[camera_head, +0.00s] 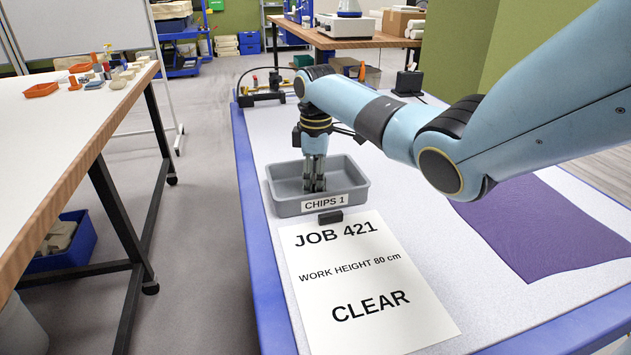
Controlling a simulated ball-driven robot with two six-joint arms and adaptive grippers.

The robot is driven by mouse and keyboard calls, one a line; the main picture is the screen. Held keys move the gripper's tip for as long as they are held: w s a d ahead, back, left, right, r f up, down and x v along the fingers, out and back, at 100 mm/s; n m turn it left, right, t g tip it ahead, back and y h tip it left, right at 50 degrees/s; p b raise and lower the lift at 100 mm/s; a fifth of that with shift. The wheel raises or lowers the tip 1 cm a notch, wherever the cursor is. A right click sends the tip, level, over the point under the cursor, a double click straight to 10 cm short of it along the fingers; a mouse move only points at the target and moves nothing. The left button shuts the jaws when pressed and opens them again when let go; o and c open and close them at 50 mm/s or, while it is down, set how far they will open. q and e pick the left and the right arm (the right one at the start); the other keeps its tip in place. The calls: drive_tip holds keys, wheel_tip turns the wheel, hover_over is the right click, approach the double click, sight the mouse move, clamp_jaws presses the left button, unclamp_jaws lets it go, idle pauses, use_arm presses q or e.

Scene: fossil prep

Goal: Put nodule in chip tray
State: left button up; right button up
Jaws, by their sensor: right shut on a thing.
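The grey chip tray (355,187) stands on the bench and carries a label reading CHIPS 1. My right gripper (314,184) points straight down inside the tray, near its middle. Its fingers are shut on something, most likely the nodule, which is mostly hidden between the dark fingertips. I cannot tell whether the held thing touches the tray floor. The rest of the tray looks empty. My left gripper is not in view.
A white sheet (345,275) reading JOB 421 lies in front of the tray, with a small black block (330,217) between. A purple mat (540,225) lies to the right. A black stand (262,92) is behind. Another table (75,120) stands left across an aisle.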

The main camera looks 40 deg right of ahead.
drive_tip(key=o, duration=1.3)
wheel_tip(320, 180, up, 12)
drive_tip(key=p, duration=0.1)
drive_tip(key=shift+r, duration=0.15)
